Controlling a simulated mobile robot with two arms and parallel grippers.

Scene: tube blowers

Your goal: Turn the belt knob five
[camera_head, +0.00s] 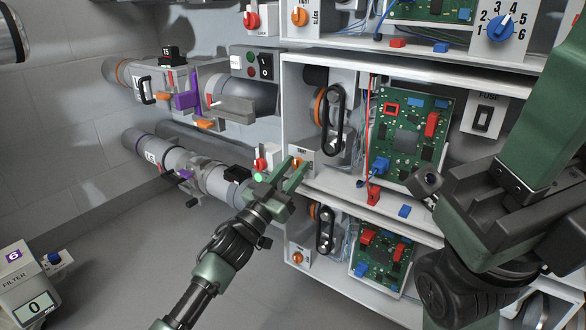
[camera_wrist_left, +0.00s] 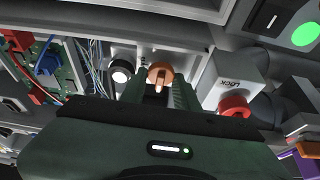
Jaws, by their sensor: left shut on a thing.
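My left gripper (camera_head: 291,174) reaches up to the white panel edge in the middle of the head view. It is shut on an orange knob (camera_head: 297,162) on a small light plate. In the left wrist view the orange knob (camera_wrist_left: 160,74) stands between the two green fingers, with a pale mark on its face. Other orange knobs sit on the panel above (camera_head: 300,17) and below (camera_head: 298,257). My right arm fills the right side of the head view. Its dark gripper end is seen only in part, and its jaw opening cannot be told.
A red knob (camera_head: 260,163) on a white block sits just left of the held knob. A belt on pulleys (camera_head: 333,119) and a green circuit board (camera_head: 405,137) are in the bay to the right. Grey tubes (camera_head: 160,155) run left.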

